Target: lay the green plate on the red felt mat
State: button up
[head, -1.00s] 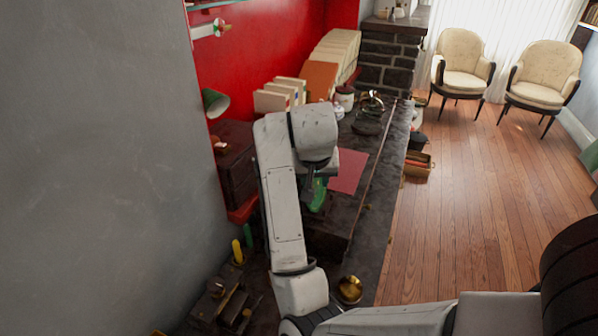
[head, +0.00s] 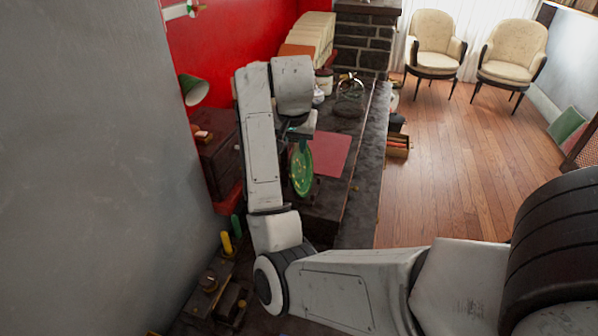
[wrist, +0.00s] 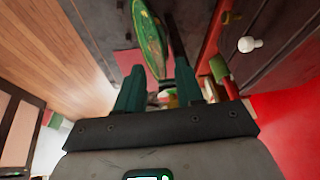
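The green plate (head: 301,170) hangs on edge, its patterned face towards the head camera, below my gripper (head: 300,134). In the wrist view the plate (wrist: 148,35) shows steeply tilted, its near end between the two teal fingers of my gripper (wrist: 158,72). The fingers look shut on its rim, though the contact itself is partly hidden. The red felt mat (head: 331,152) lies flat and bare on the dark surface, just right of the plate in the head view. Part of it shows behind the plate in the wrist view (wrist: 126,62).
A glass-like pot on a stand (head: 350,92) is beyond the mat. A green lamp (head: 194,90) and dark drawers (head: 218,150) stand left, by the wall. Yellow (head: 226,243) and green handles stand near the front left. Wooden floor lies open at right.

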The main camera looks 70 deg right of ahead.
aim_at(292, 156)
jog(key=shift+b+x, duration=0.4)
jog(key=shift+x, duration=2)
jog(key=shift+w, duration=0.2)
grip_shut()
jog(key=shift+r, duration=0.1)
